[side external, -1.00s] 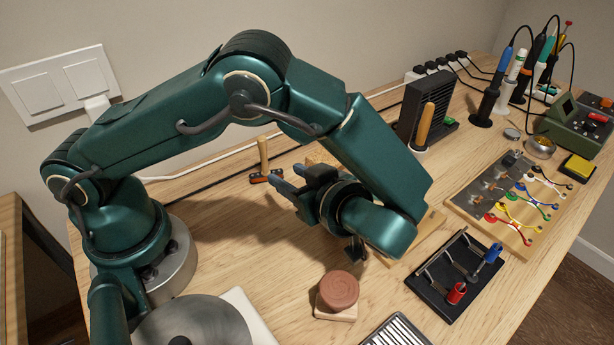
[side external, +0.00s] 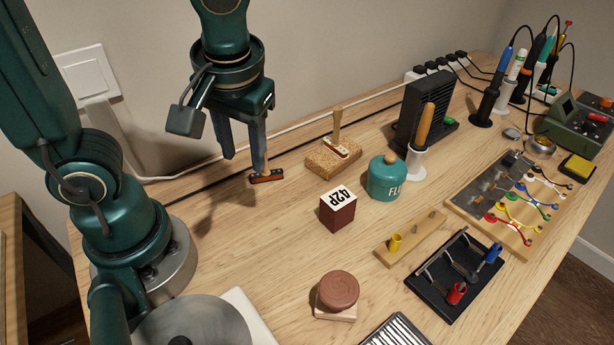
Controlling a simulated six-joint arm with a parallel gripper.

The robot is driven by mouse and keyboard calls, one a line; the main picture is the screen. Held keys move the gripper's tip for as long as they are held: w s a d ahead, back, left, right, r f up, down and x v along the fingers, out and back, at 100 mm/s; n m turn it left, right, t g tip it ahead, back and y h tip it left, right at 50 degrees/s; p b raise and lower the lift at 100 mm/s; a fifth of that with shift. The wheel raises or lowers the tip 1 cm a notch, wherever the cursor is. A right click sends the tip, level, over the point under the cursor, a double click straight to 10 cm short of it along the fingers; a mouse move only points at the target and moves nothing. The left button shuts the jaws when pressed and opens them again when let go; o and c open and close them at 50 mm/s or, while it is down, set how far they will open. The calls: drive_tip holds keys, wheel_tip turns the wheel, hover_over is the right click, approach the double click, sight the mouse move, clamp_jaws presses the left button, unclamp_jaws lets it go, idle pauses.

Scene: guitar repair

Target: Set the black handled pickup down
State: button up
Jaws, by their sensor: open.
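The black handled pickup (side external: 267,176), a small dark bar with orange-brown marks, rests on the wooden table (side external: 210,265) left of the cork block. Its upright wooden handle is hidden now, apparently behind my gripper's right finger. My gripper (side external: 245,164) points down with its two fingers apart. In the picture the right fingertip overlaps the pickup; I cannot tell whether it touches. A second handled pickup (side external: 341,146) with a light wooden handle stands on the cork block (side external: 326,163).
A dark red cube (side external: 338,213), a teal flux jar (side external: 386,180) and a round brown stamp (side external: 338,290) stand to the right. A black fan box (side external: 424,110) is behind. A black rack (side external: 440,290) lies front right. The table left of the cube is clear.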

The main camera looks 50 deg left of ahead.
drive_tip(key=m+t+h, duration=0.1)
drive_tip(key=m, duration=0.1)
drive_tip(key=s+r+m+t+h, duration=0.1)
drive_tip(key=m+t, duration=0.1)
drive_tip(key=d+r+m+t, duration=0.1)
drive_tip(key=shift+s+r+m+t+h, duration=0.1)
drive_tip(key=shift+s+m+t+h, duration=0.2)
drive_tip(key=shift+m+h, duration=0.1)
idle(0.9)
